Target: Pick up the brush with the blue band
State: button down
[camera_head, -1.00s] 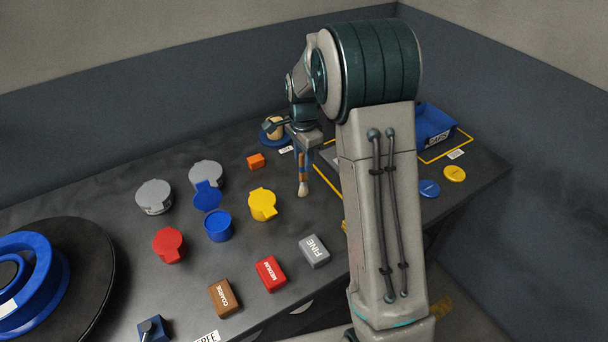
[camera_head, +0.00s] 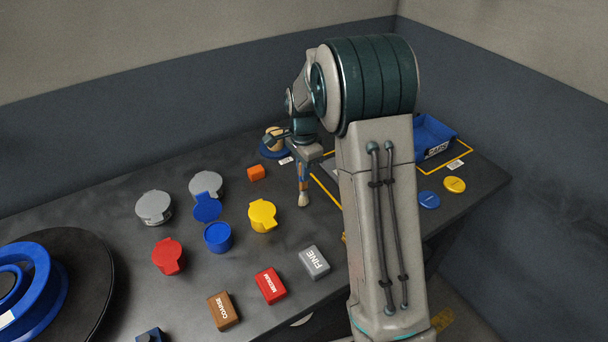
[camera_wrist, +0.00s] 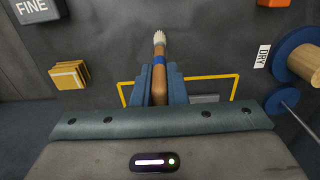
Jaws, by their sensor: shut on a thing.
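The brush with the blue band (camera_head: 303,186) hangs from my gripper (camera_head: 303,160), bristles down, over the dark bench. In the wrist view the brush (camera_wrist: 160,70) lies between the two blue fingers of my gripper (camera_wrist: 160,88). It shows a wooden handle, a blue band and pale bristles that point away from me. The fingers are shut on the handle. In the head view the bristle tip seems to be near the bench top; I cannot tell whether it touches. The handle's upper end is hidden by the gripper.
Grey, red, blue and yellow lidded pots (camera_head: 262,216) stand to the left. Blocks labelled COARSE, MEDIUM and FINE (camera_head: 314,262) lie in front. A blue bin (camera_head: 432,138) and two round discs (camera_head: 429,200) are at right. A round wooden thing on a blue base (camera_head: 274,140) stands behind.

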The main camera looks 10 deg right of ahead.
aim_at(307, 191)
jog(key=s+d+r+b, duration=0.2)
jog(key=s+d+r, duration=0.5)
jog(key=s+r, duration=0.2)
jog(key=shift+d+r+b, duration=0.2)
jog(key=shift+r+b, duration=0.15)
jog(key=shift+r, duration=0.3)
